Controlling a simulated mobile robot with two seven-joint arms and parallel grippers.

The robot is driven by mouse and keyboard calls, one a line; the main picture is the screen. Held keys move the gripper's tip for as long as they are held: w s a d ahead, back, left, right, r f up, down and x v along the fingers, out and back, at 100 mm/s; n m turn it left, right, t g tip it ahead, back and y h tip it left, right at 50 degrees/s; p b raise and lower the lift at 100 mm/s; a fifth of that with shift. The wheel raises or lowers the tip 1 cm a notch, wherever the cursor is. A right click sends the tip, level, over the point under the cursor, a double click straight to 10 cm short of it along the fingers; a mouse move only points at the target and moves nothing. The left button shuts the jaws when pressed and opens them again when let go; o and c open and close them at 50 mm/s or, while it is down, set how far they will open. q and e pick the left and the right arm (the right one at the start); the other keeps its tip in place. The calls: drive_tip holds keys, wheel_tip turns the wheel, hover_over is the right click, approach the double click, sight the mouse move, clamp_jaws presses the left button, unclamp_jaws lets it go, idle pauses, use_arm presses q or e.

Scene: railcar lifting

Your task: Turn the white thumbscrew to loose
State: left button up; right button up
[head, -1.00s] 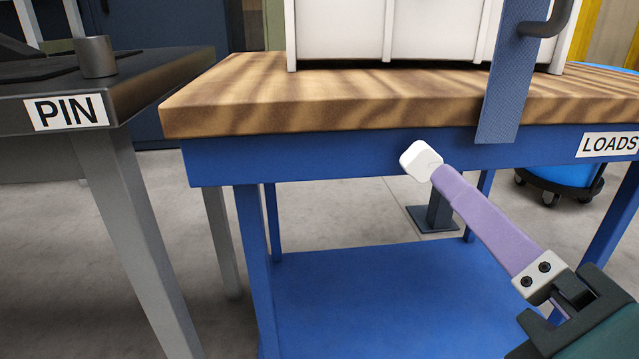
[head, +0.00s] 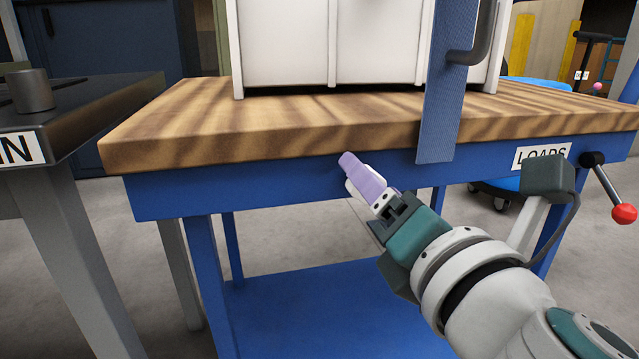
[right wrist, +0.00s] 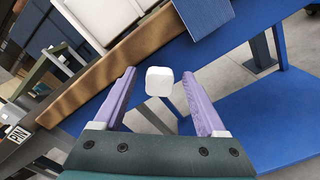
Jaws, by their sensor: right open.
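The white thumbscrew (head: 351,188) is at the blue front rail of the wood-topped table, mostly hidden behind a purple finger in the head view. In the right wrist view the thumbscrew (right wrist: 159,81) is a rounded white block between the two purple fingers, with a gap on each side. My right gripper (head: 349,172) comes in from the lower right and is open around the thumbscrew. It also shows in the right wrist view (right wrist: 158,76). My left gripper is not in view.
A white box (head: 330,45) stands on the wooden top (head: 250,126). A blue upright plate (head: 441,100) with a dark handle hangs over the front edge, right of the thumbscrew. A red-knobbed lever (head: 624,214) sits at right. A dark table (head: 100,95) stands at left.

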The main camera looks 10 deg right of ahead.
drive_tip(key=shift+c, duration=0.2)
clamp_jaws()
idle(0.3)
drive_tip(key=shift+n, duration=0.4)
drive_tip(key=shift+a+f+n+p, duration=0.2)
drive_tip(key=shift+n+p, duration=1.4)
drive_tip(key=shift+n, duration=3.85)
drive_tip(key=shift+a+f+n+p, duration=0.2)
drive_tip(key=shift+n+p, duration=1.35)
drive_tip(key=shift+n, duration=3.85)
drive_tip(key=shift+a+f+n+p, duration=0.15)
drive_tip(key=shift+n+p, duration=1.45)
drive_tip(key=shift+n, duration=3.85)
